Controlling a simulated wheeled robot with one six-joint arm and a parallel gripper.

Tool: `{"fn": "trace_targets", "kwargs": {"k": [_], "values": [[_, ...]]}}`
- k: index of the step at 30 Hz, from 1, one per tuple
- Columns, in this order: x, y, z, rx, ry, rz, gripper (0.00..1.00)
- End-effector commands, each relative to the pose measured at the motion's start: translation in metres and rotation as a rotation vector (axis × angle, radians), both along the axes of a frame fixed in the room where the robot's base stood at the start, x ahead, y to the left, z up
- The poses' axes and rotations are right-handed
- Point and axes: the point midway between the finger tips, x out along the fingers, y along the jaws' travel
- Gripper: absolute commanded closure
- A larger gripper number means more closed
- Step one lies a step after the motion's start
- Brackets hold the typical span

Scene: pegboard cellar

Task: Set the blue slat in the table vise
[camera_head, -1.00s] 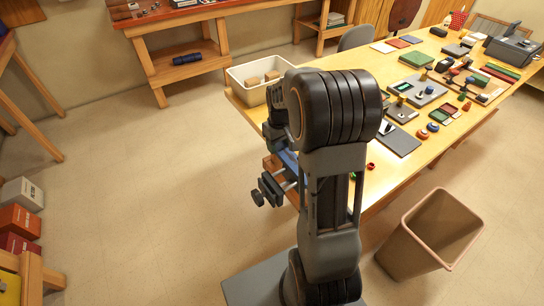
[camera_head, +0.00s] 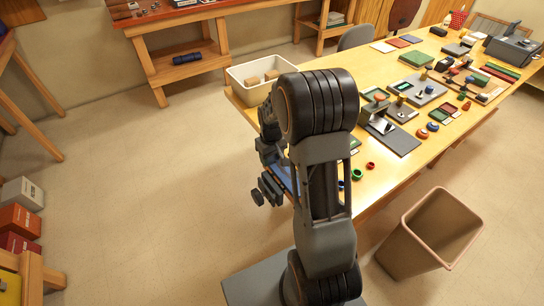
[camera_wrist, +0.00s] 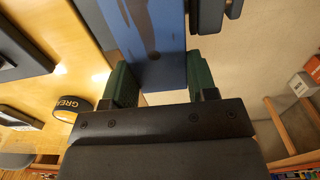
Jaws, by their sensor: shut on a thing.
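The blue slat (camera_wrist: 158,40), with dark stains, is between the two green-padded fingers of my gripper (camera_wrist: 160,82) in the wrist view. My gripper is shut on it, and the slat reaches past the fingertips to the top of the picture. In the head view a bit of blue slat (camera_head: 287,178) shows beside my arm, at the table's near left corner. The dark table vise (camera_head: 268,188) is at that corner, partly hidden by my arm. Dark parts flank the slat in the wrist view; I cannot tell whether the slat touches the vise jaws.
The wooden table (camera_head: 395,172) runs to the back right, with several tools, plates and coloured rings on it. A tan waste bin (camera_head: 430,238) stands at front right.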

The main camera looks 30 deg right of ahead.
Motion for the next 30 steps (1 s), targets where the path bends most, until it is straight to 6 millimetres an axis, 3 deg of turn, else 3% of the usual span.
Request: {"fn": "trace_targets", "kwargs": {"k": [11,12,19,30], "values": [[0.000,0.000,-0.012,0.000,0.000,0.000,0.73],[0.000,0.000,-0.012,0.000,0.000,0.000,0.47],[0.000,0.000,-0.011,0.000,0.000,0.000,0.25],[0.000,0.000,-0.002,0.000,-0.001,0.000,0.22]]}}
